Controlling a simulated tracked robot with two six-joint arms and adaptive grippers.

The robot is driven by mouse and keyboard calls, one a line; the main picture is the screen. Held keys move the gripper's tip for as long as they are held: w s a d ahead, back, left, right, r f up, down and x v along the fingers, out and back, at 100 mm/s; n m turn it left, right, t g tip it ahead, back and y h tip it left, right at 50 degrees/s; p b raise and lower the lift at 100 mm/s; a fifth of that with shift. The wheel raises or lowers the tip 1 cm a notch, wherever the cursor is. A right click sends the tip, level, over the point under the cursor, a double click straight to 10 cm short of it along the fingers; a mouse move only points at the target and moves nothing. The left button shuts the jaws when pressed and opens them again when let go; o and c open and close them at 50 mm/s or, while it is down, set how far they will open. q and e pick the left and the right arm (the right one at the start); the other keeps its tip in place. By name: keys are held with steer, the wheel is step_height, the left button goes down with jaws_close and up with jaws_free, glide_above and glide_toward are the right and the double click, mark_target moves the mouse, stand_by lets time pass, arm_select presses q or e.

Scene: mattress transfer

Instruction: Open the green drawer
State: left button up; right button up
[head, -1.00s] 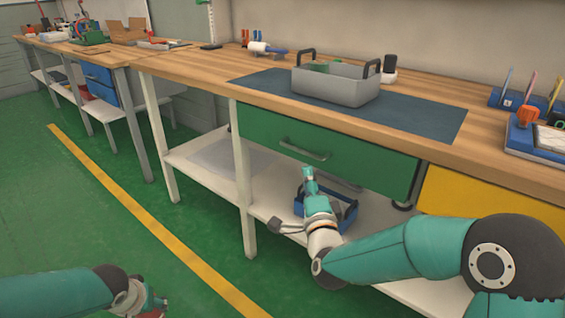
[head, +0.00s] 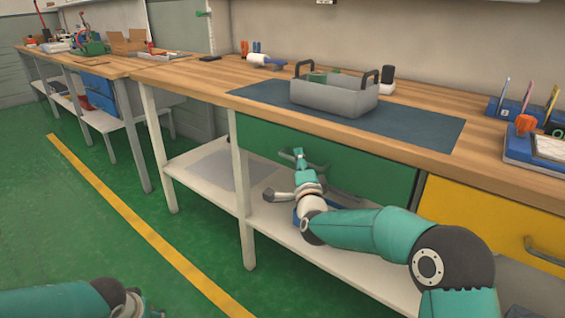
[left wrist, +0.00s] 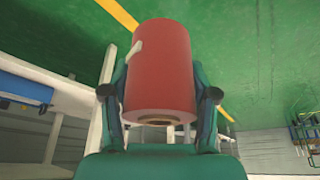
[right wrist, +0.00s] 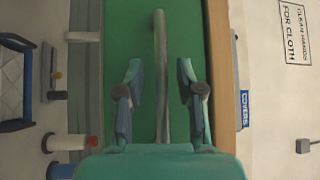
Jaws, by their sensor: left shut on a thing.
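The green drawer (head: 365,172) is under the wooden bench top, its front flush with the bench. In the right wrist view, its green front (right wrist: 122,45) fills the middle, with a long grey bar handle (right wrist: 159,30) running up the picture. My right gripper (right wrist: 159,75) is open, one finger on each side of the handle, with gaps still visible. In the head view my right gripper (head: 299,157) is in front of the drawer and hides much of the handle. My left gripper (left wrist: 160,92) is shut on a red cylinder (left wrist: 160,65), held away from the bench.
A grey tote (head: 335,97) stands on a dark mat (head: 425,128) on the bench. A yellow drawer (head: 490,228) is to the right. A white lower shelf (head: 275,222) runs beneath, with a blue carrier mostly hidden by my right arm. The floor at left is clear.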

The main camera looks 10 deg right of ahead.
jaws_close()
arm_select(q)
steer(key=shift+d, duration=0.1)
arm_select(e)
steer(key=shift+d+f, duration=0.1)
steer(key=shift+f, duration=0.1)
